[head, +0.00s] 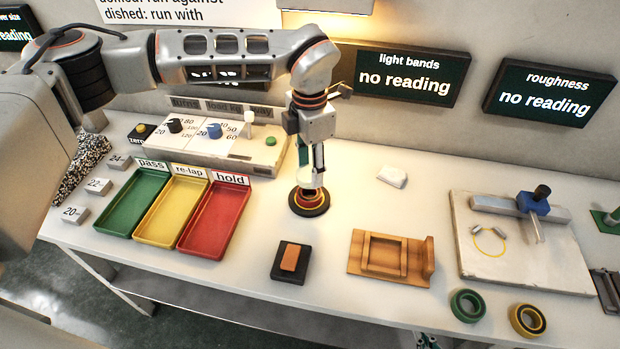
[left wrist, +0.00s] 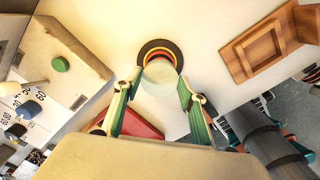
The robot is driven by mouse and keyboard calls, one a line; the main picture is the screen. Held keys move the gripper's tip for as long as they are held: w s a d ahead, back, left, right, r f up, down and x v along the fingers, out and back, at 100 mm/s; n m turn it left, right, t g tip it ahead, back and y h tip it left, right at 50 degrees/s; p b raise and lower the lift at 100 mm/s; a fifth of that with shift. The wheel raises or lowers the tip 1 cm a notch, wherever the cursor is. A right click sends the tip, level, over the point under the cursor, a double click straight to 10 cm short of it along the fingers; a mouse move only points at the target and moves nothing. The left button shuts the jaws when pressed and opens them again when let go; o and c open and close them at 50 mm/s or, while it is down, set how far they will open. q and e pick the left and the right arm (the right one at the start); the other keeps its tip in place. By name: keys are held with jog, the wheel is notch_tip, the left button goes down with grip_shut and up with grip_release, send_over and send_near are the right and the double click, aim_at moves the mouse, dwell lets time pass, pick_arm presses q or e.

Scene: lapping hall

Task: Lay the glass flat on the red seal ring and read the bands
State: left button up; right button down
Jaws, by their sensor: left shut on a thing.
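My left gripper (head: 312,182) points down over a dark round stand and is shut on the glass (left wrist: 160,76), a clear pale disc between its fingertips in the left wrist view. The red seal ring (left wrist: 158,50) shows beyond the glass, with yellow and black rings around it. In the head view the red seal ring (head: 309,198) is partly hidden by the fingers. I cannot tell whether the glass touches it. The light bands display (head: 405,80) says "no reading". Part of my right gripper (head: 426,341) shows at the bottom edge; its jaws are unclear.
Green, yellow and red trays (head: 215,220) stand left of the stand. A dark block with a brown pad (head: 289,262), a wooden holder (head: 357,255) and a white block (head: 392,177) lie nearby. Green (head: 454,306) and yellow (head: 515,318) rings lie at the front right.

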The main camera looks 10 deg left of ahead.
aim_at(310, 173)
pick_arm(q)
jog(key=shift+f, duration=2.05)
jog(key=shift+f, duration=0.1)
jog(key=o, duration=1.2)
notch_tip(310, 173, up, 12)
jog(key=shift+r, duration=0.15)
jog(key=shift+s, duration=0.15)
